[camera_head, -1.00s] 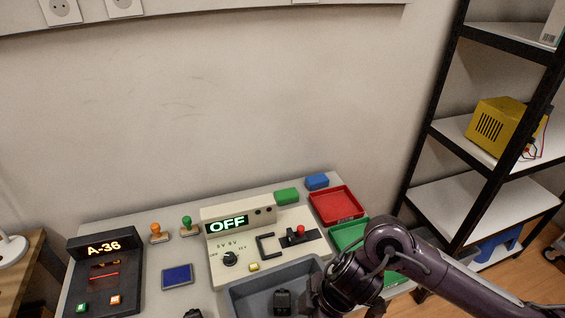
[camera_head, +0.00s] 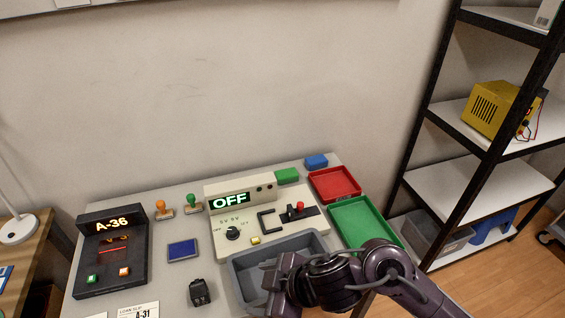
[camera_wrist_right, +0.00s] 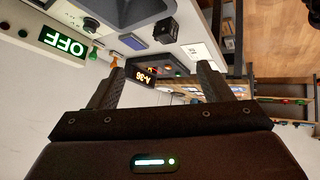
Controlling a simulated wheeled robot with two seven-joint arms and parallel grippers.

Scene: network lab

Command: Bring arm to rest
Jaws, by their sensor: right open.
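My right arm (camera_head: 385,265) comes in from the lower right of the head view. Its gripper (camera_head: 275,295) is over the front of the grey bin (camera_head: 240,276), with the fingertips hard to make out there. In the right wrist view the two fingers of the right gripper (camera_wrist_right: 170,88) stand wide apart with nothing held between them. My left gripper is not in view.
The table holds a tester reading OFF (camera_head: 228,201), a black A-36 display unit (camera_head: 110,285), a red tray (camera_head: 335,184), a green tray (camera_head: 365,222) and a small black block (camera_head: 200,292). A shelf rack (camera_head: 440,130) stands at the right.

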